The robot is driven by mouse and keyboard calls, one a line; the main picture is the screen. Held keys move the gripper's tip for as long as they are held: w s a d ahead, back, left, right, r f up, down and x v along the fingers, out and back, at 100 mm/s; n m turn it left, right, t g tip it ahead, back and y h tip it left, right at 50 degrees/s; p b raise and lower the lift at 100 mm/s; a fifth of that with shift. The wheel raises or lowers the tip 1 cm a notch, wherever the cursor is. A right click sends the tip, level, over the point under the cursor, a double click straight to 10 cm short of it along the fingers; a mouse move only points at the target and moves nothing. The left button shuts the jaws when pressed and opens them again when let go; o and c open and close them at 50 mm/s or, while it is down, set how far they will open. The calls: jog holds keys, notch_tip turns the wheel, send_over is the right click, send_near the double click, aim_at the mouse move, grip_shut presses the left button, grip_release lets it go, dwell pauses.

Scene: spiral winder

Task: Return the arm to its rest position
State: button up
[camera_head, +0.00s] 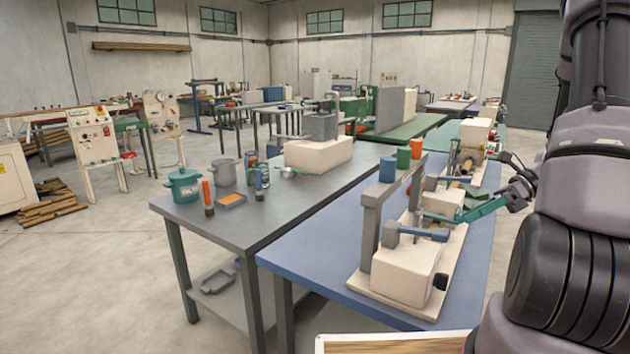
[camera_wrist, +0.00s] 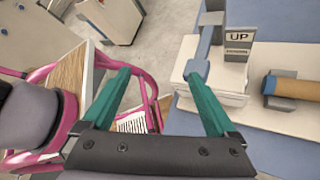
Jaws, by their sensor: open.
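My gripper (camera_head: 462,212) shows at the right of the head view, with green fingers over the machine on the blue table. In the wrist view my gripper (camera_wrist: 160,80) has its two green fingers wide apart, with nothing between them. The winder (camera_head: 408,272) has cream blocks, a grey upright frame and a blue-ended lever (camera_head: 415,234). In the wrist view the lever (camera_wrist: 203,45) lies beside the right finger, near a plate marked UP (camera_wrist: 239,36). I cannot tell whether finger and lever touch. My arm fills the right edge of the head view.
The blue table (camera_head: 318,250) holds the winder and adjoins a grey table (camera_head: 260,222) with a green pot (camera_head: 183,186), cans and tools. In the wrist view a pink-framed piece (camera_wrist: 70,105) stands left of the fingers. Open floor (camera_head: 110,270) lies at the left.

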jog(key=s+a+r+n+t+h, duration=0.2)
jog(key=s+a+r+n+h, duration=0.1)
jog(key=r+n, duration=0.3)
jog(key=s+a+r+n+t+h, duration=0.3)
jog(key=a+r+n, duration=0.2)
jog(key=r, duration=0.5)
jog(key=s+a+r+n+t+h, duration=0.2)
jog(key=s+a+r+n+h, duration=0.1)
jog(key=r+n, duration=0.5)
jog(key=shift+s+a+n+t+h, duration=0.3)
jog(key=shift+s+a+n+h, duration=0.1)
jog(key=shift+s+n, duration=0.25)
